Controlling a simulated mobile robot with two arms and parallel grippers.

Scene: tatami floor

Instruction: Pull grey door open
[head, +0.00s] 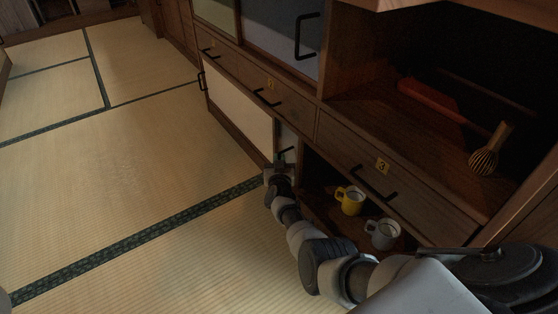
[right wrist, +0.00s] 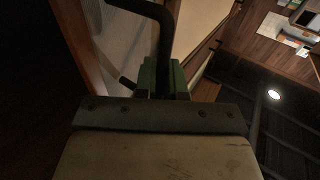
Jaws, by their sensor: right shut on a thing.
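The narrow grey door (head: 289,137) is in the lower row of the cabinet, between the cream panel and the open shelf with mugs. My right arm reaches out along the cabinet front to it. My right gripper (head: 278,164) is at its black handle (head: 287,154). In the right wrist view, the green fingers of the right gripper (right wrist: 163,78) are shut on the black bar handle (right wrist: 162,35), and the pale grey door (right wrist: 122,40) is behind. My arm and gripper hide part of the door's lower end. My left gripper is not in view.
The open lower shelf holds a yellow mug (head: 350,200) and a grey mug (head: 383,234). Above are closed drawers, one marked 3 (head: 383,166), a blue-grey upper door (head: 283,35) and a whisk (head: 489,150). The tatami floor (head: 130,160) to the left is clear.

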